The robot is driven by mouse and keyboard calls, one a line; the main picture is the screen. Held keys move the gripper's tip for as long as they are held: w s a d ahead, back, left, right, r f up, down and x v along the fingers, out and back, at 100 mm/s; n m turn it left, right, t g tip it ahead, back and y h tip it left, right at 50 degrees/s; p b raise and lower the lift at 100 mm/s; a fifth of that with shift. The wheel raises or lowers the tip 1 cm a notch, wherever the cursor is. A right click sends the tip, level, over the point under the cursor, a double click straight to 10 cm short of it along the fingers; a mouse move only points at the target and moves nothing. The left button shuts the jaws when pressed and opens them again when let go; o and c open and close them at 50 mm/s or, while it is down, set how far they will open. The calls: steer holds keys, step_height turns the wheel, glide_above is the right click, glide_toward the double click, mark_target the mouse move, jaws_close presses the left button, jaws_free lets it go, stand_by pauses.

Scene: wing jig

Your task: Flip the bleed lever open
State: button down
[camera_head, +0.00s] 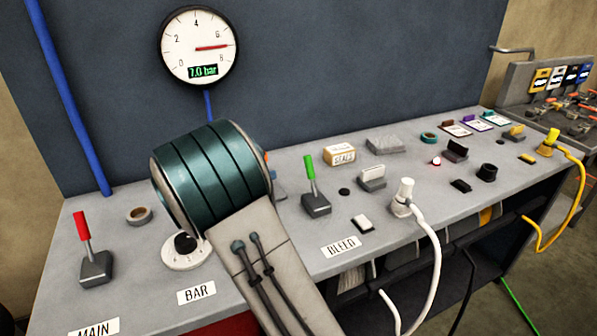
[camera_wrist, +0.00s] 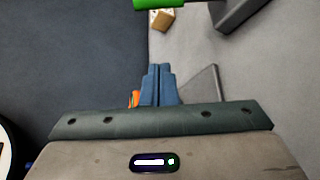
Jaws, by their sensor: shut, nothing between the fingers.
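The bleed lever has a green handle (camera_head: 310,168) on a dark grey base (camera_head: 316,204), behind the BLEED label (camera_head: 342,246) on the bench. Its handle stands nearly upright, tilted slightly left in the head view. In the wrist view the green handle (camera_wrist: 156,4) is cut off by the top edge, with the grey base (camera_wrist: 240,14) to its right. My gripper's blue fingers (camera_wrist: 158,84) are shut together and empty, apart from the handle. In the head view my teal wrist hides most of the gripper; a bit of blue shows left of the lever.
A red-handled MAIN lever (camera_head: 82,226) and the BAR knob (camera_head: 185,243) stand to the left. The gauge (camera_head: 200,47) reads 7.0 bar. A box (camera_head: 340,155), a rocker switch (camera_head: 372,178) and a white hose plug (camera_head: 403,195) are near the bleed lever.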

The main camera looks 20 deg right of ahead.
mark_target(311, 175)
steer(key=p+x, duration=0.2)
steer(key=x, duration=0.8)
steer(key=shift+r, duration=0.15)
steer(key=s, duration=0.1)
steer(key=s+r, duration=0.1)
steer(key=s+d+p, duration=0.1)
steer(key=shift+s+r, duration=0.2)
steer(key=shift+r, duration=0.2)
steer(key=shift+a+f+b, duration=0.1)
steer(key=shift+a+b, duration=0.05)
steer(key=shift+b, duration=0.5)
